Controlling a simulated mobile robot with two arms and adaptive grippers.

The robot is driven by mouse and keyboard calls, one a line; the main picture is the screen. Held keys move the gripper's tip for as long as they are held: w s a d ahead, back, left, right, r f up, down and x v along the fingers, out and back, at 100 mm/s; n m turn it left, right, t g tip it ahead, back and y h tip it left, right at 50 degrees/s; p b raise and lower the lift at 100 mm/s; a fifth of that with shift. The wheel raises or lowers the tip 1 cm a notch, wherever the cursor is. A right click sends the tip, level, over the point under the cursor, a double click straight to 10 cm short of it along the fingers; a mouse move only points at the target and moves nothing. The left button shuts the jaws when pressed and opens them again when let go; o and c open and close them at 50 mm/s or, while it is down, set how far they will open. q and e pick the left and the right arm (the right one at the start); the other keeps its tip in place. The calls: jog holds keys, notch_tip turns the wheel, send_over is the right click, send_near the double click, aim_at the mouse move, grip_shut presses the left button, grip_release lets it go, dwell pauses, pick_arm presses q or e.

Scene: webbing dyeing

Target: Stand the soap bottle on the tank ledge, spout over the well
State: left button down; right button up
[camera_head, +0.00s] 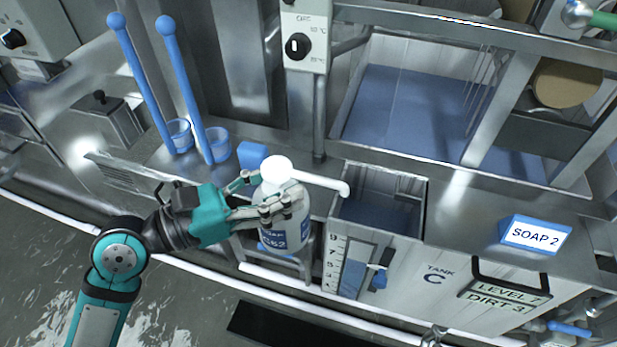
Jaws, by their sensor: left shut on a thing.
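The white soap bottle (285,238) with a blue label and a white pump top is near the middle of the head view. My left gripper (270,200) is shut on the bottle's upper body from the left and holds it roughly upright. The white spout (322,182) points right, and its tip overlaps the left edge of the tank's small open well (380,212) in the picture. The metal tank ledge (458,205) runs along the tank top. The bottle hides what lies behind it; I cannot tell whether its base touches anything. My right gripper is not in view.
A blue block sign reading SOAP 2 (535,235) stands on the ledge at the right. Two blue-handled ladles (190,90) stand left of the bottle, near a small blue block (252,155). A black handle (510,280) juts from the tank front (400,285).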

pick_arm(q)
jog(key=w, duration=0.5)
jog(key=shift+w+d+r+p, duration=0.1)
jog(key=shift+d+p, duration=0.25)
jog(key=shift+p, duration=0.05)
jog(key=w+d+f+p, duration=0.1)
jog(key=w+d+f, duration=0.2)
jog(key=w, duration=0.6)
jog(key=shift+w+f, duration=0.2)
jog(key=shift+f, duration=0.65)
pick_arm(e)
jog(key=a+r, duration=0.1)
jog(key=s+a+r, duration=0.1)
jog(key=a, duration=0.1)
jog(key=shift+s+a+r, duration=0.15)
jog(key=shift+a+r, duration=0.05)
pick_arm(q)
jog(key=shift+f, duration=0.15)
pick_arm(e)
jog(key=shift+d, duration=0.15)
pick_arm(q)
jog(key=c, duration=0.7)
grip_release()
jog(key=shift+s+f, duration=0.1)
jog(key=shift+f, duration=0.05)
jog(key=shift+c, duration=0.2)
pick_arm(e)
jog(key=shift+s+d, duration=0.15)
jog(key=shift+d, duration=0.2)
